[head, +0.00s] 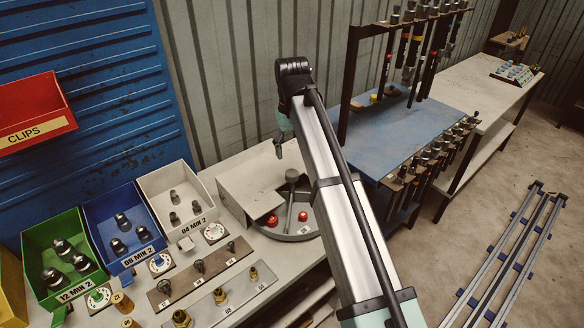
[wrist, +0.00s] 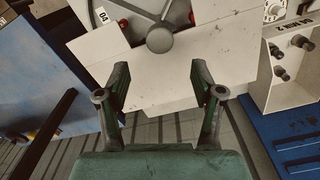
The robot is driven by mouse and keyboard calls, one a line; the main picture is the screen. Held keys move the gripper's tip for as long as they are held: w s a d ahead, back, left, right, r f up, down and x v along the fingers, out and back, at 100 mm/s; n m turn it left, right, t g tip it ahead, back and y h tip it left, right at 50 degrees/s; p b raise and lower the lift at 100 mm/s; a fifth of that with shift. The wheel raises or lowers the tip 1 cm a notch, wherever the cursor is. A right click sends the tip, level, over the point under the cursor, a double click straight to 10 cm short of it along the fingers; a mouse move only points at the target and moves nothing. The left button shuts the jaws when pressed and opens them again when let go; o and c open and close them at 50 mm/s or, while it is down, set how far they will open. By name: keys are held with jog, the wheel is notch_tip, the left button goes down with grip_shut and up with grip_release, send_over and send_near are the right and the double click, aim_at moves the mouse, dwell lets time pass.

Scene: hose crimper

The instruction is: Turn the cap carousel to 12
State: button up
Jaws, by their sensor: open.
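The cap carousel (head: 293,228) is a round grey turntable with a raised central post, set in a white housing (head: 237,188). Red caps (head: 303,216) sit on it, and my arm hides its right side. In the wrist view, the carousel's grey hub (wrist: 160,40) and spokes show at the top, with a small tilted label (wrist: 101,15) that seems to read 04. My gripper (wrist: 161,93) is open and empty, its fingers apart over the housing's back part, short of the hub. In the head view my gripper (head: 279,148) hangs above and behind the carousel.
Green (head: 40,235), blue and white bins of fittings stand to the left, with dials and plates of brass fittings before them. A red clips bin (head: 30,112) hangs on the blue wall. A blue table (head: 425,130) with a hose rack stands to the right.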

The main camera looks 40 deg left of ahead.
aim_at(292, 173)
notch_tip(292, 173, down, 9)
jog(key=shift+r+p, duration=0.2)
jog(key=shift+p, duration=0.75)
grip_shut()
